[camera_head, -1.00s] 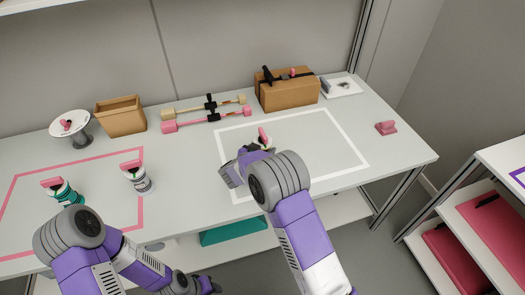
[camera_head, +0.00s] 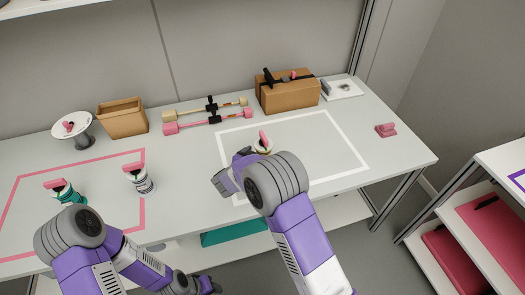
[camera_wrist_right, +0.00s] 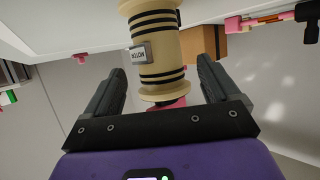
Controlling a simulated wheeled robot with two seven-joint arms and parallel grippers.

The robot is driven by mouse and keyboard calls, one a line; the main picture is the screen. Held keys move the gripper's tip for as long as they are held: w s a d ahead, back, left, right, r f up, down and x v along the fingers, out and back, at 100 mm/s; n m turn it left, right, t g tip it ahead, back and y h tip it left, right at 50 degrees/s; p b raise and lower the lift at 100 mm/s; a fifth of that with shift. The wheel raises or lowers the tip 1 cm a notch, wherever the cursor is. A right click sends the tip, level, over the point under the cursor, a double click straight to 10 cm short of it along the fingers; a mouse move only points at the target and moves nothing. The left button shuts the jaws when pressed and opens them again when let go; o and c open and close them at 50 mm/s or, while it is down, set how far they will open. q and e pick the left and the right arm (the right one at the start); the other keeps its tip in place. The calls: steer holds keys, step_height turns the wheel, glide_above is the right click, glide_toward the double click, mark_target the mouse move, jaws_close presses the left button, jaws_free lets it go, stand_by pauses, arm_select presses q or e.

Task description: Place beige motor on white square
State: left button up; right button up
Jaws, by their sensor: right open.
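The beige motor (camera_wrist_right: 157,50), with black bands and a "MOTOR" label, shows in the right wrist view between and beyond my open right gripper's (camera_wrist_right: 160,68) fingers, with gaps on both sides. In the head view, the motor's pink top (camera_head: 264,137) shows inside the white square (camera_head: 340,137); its lower part is hidden by my right arm. My right gripper (camera_head: 228,182) is mostly hidden behind its wrist there. My left gripper (camera_head: 207,285) is low at the bottom edge, below the table's front, its jaws unclear.
Two pink-topped motors, one green (camera_head: 65,192) and one white (camera_head: 138,180), stand by the pink square (camera_head: 85,160). At the back are a white stand (camera_head: 73,125), an open box (camera_head: 122,118), dumbbell-like bars (camera_head: 207,120) and a cardboard box (camera_head: 290,95). The right side of the white square is clear.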

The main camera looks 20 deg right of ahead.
steer(key=p+v, duration=0.1)
steer(key=v, duration=0.7)
steer(key=shift+p, duration=0.3)
